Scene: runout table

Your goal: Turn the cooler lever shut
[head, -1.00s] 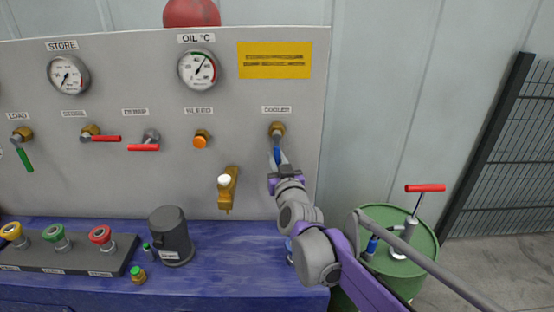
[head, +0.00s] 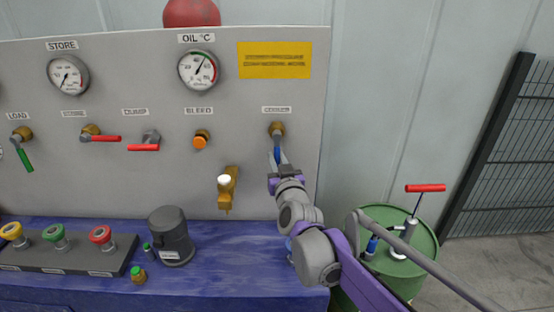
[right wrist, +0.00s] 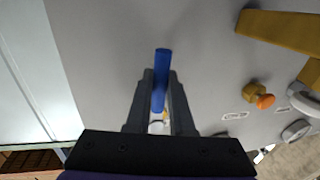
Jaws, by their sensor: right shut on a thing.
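The cooler valve (head: 277,129) is a brass fitting on the grey panel, under its small label. Its blue lever (head: 277,155) hangs straight down from the fitting. My right gripper (head: 278,163) is at the lever, reaching up from below. In the right wrist view the blue lever (right wrist: 162,75) lies between the two fingers of my right gripper (right wrist: 160,95), which are shut on it. The lever's tip sticks out past the fingers. My left gripper is not in view.
To the left are a brass tap (head: 228,188), the orange bleed knob (head: 201,139) and the red dump lever (head: 144,147). A dark canister (head: 171,235) stands on the blue bench. A green drum (head: 400,270) with a red-handled pump is at the right.

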